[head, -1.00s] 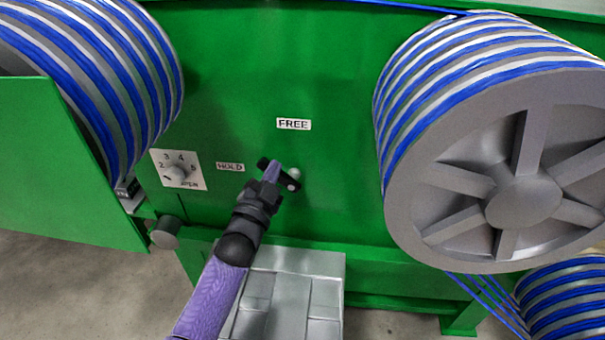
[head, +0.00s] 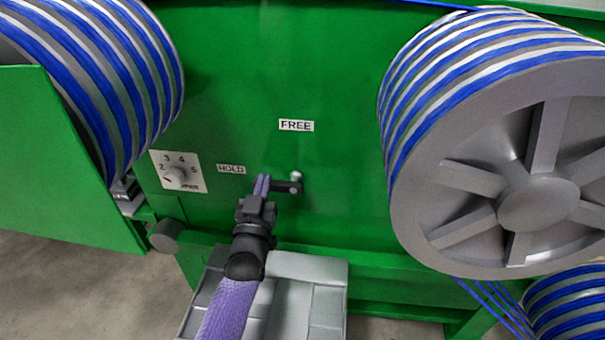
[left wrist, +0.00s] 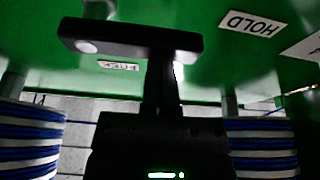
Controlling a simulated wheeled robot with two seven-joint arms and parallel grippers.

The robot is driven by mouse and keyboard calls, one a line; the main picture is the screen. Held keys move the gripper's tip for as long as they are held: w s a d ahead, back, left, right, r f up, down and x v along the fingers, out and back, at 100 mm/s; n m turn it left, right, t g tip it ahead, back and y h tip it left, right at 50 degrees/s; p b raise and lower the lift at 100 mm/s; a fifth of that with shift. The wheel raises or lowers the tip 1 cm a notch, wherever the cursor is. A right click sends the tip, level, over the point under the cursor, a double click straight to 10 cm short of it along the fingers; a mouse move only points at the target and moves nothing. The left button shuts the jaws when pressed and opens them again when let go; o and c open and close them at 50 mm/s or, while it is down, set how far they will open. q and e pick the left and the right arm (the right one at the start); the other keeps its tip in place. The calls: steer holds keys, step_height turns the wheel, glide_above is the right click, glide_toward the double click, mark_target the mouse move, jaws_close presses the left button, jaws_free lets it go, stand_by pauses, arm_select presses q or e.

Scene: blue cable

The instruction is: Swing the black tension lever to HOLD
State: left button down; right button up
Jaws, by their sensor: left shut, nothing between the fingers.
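The black tension lever (head: 284,187) is on the green machine's face, below the FREE label (head: 296,125) and right of the HOLD label (head: 231,169). It points left from its pivot, about level, its free end toward the HOLD side. My left gripper (head: 262,183) is shut and empty at the lever's free end and partly hides it. In the left wrist view the lever (left wrist: 135,37) crosses above the shut fingers (left wrist: 162,78), which meet it near its end away from the silver bolt. Exact contact is hard to tell. My right gripper is out of view.
A large grey reel (head: 535,200) wound with blue cable stands at the right, another reel (head: 125,70) at the upper left. A white dial plate (head: 178,172) with a knob sits left of HOLD. A grey stepped block (head: 305,285) is below.

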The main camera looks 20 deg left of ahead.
arm_select(q)
steer(key=shift+f, duration=0.1)
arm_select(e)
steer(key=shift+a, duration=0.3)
arm_select(q)
step_height(320, 180, up, 5)
steer(key=p, duration=0.4)
steer(key=f+p+v, duration=0.1)
steer(key=p+v, duration=0.1)
steer(key=v, duration=0.8)
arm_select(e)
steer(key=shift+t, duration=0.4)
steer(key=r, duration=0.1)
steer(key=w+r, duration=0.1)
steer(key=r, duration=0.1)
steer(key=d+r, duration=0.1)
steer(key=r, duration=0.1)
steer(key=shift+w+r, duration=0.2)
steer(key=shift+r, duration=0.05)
arm_select(q)
steer(key=shift+a+f, duration=0.1)
